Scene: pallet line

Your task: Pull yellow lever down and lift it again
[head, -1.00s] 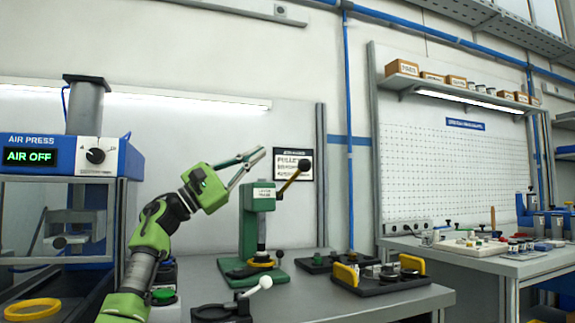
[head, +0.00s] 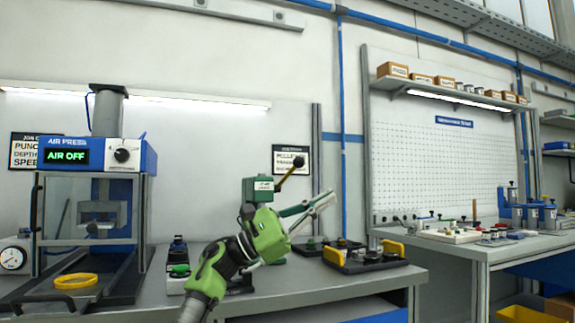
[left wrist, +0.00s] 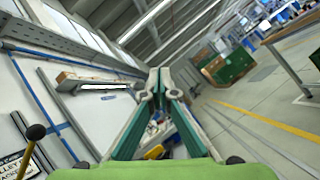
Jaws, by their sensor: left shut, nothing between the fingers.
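The green lever press (head: 259,189) stands on the bench. Its yellow lever (head: 288,175) slopes up to the right and ends in a black ball knob (head: 298,162). The knob and part of the yellow arm also show at the left edge of the left wrist view (left wrist: 36,132). My left gripper (head: 329,198) is in front of the press, its fingers pointing right and up. The fingertips lie below and right of the knob, apart from it. In the left wrist view the fingers (left wrist: 160,76) meet with nothing between them. My arm hides the press's lower part.
The air press (head: 147,157), reading AIR OFF, stands at the left with a yellow ring (head: 76,281) in front. A black fixture with yellow end plates (head: 365,258) is on the bench to the right. A second workbench (head: 480,250) stands further right.

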